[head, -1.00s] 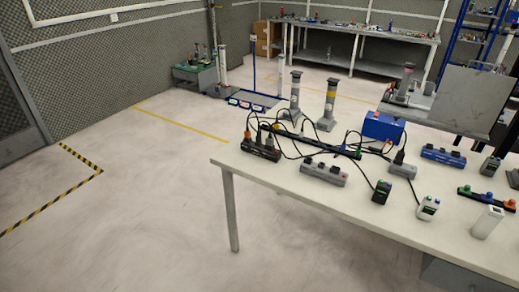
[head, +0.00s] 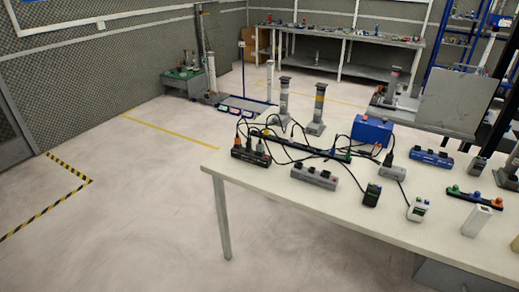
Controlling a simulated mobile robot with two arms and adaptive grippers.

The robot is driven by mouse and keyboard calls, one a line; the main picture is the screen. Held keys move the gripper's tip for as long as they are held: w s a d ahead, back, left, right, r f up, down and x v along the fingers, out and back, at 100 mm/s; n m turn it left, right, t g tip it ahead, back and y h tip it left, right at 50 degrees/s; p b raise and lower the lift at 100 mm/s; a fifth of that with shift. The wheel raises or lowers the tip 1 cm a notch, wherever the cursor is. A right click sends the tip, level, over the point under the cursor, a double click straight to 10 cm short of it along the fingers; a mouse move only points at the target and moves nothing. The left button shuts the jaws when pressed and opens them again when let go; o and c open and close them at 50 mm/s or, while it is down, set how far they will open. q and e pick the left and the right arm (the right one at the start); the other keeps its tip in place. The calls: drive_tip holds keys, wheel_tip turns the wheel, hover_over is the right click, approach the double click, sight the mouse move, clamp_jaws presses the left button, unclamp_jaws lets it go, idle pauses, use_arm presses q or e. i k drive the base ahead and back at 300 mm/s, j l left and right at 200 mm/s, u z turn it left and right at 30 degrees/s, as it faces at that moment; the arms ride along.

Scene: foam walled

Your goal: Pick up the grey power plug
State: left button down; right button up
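Neither of my grippers is in view. A white table (head: 285,199) stands at the right with power strips and cables on it. A black power strip (head: 250,157) near its left corner has several plugs standing in it. One of these, a dark grey plug (head: 261,147), has a cable leading off; I cannot tell for certain that it is the grey power plug. Another dark plug (head: 388,159) stands upright at a grey socket block (head: 393,173) farther right. A grey power strip (head: 315,178) lies in front, with no cable visible in it.
A blue box (head: 372,129) and a blue strip (head: 432,159) sit farther back. A black device (head: 371,195) and a white device (head: 417,209) are near the front edge. Grey posts (head: 318,108) rise behind the table. The floor (head: 130,220) at the left is clear.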

sight(260, 146)
drive_tip(key=i+j+z, duration=0.4)
drive_tip(key=i+j, duration=0.35)
drive_tip(key=j, duration=0.1)
